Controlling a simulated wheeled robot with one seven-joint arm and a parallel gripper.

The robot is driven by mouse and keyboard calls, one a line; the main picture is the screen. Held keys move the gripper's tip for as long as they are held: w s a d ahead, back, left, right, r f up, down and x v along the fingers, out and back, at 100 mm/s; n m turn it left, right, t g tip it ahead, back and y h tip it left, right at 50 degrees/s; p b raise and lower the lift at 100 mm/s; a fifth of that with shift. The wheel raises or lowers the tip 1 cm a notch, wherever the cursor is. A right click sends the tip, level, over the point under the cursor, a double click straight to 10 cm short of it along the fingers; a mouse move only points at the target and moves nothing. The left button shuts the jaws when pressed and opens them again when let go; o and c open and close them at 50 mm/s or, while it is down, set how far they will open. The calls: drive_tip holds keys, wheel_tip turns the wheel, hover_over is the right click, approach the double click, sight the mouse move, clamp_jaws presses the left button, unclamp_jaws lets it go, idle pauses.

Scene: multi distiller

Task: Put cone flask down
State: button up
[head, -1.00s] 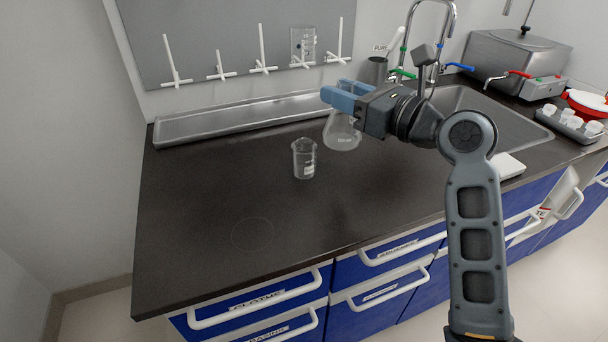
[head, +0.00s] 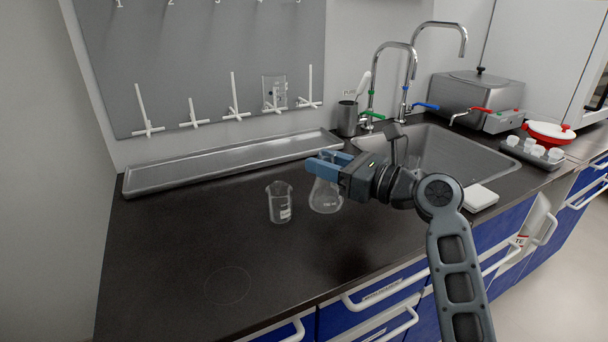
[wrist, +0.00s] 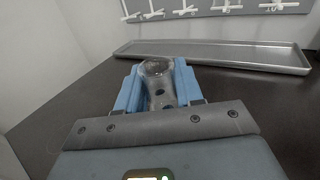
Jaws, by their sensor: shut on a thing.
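The cone flask (head: 326,197) is clear glass and hangs upright below my gripper (head: 329,163) in the head view. My gripper's blue fingers are shut on its neck. In the wrist view the flask's mouth and neck (wrist: 158,80) show between the blue fingers (wrist: 157,90). The flask's base is over the dark worktop (head: 180,245); I cannot tell whether it touches. A glass beaker (head: 280,203) stands on the worktop just left of the flask, with a small gap between them.
A metal tray (head: 235,160) lies along the back wall, below a pegboard (head: 200,60). The sink (head: 455,155) is to the right, with a white flat item (head: 480,197) at its front edge. The worktop's front left, with a faint circle (head: 228,284), is clear.

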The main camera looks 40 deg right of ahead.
drive_tip(key=w+f, duration=0.2)
drive_tip(key=w, duration=0.1)
drive_tip(key=w+a+f, duration=0.1)
drive_tip(key=shift+w+f+b, duration=0.1)
drive_tip(key=shift+w+b, duration=0.25)
drive_tip(key=o, duration=1)
drive_tip(key=shift+f, duration=0.1)
drive_tip(key=shift+s+d, duration=0.1)
drive_tip(key=shift+s, duration=0.05)
drive_tip(key=s, duration=0.4)
drive_tip(key=s+d, duration=0.1)
drive_tip(key=s, duration=0.2)
drive_tip(key=s+d, duration=0.1)
drive_tip(key=s, duration=0.3)
drive_tip(key=shift+s, duration=0.3)
